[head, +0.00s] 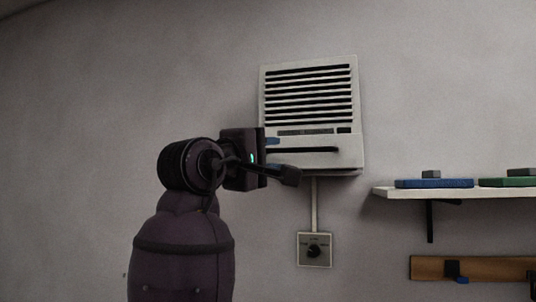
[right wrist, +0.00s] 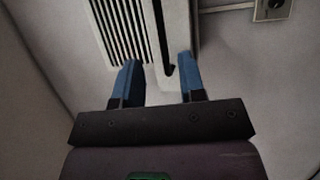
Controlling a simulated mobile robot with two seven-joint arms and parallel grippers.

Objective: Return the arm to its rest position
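My right arm rises from the bottom of the head view, and its dark gripper (head: 284,158) is in front of the lower left part of a white louvred wall unit (head: 310,60). In the right wrist view the two blue fingers of this gripper (right wrist: 158,62) stand wide apart with nothing held between them. The unit's slatted front (right wrist: 118,25) and a dark slot (right wrist: 164,45) show beyond the fingers. I cannot tell whether a finger touches the unit. My left gripper is in neither view.
A control box with a dark knob (head: 314,251) is on the wall below the unit, joined by a pale conduit (head: 314,205). At right, a white shelf (head: 400,192) carries a blue item (head: 434,183) and a green item (head: 508,182). A wooden hook rail (head: 495,268) is below. The left wall is bare.

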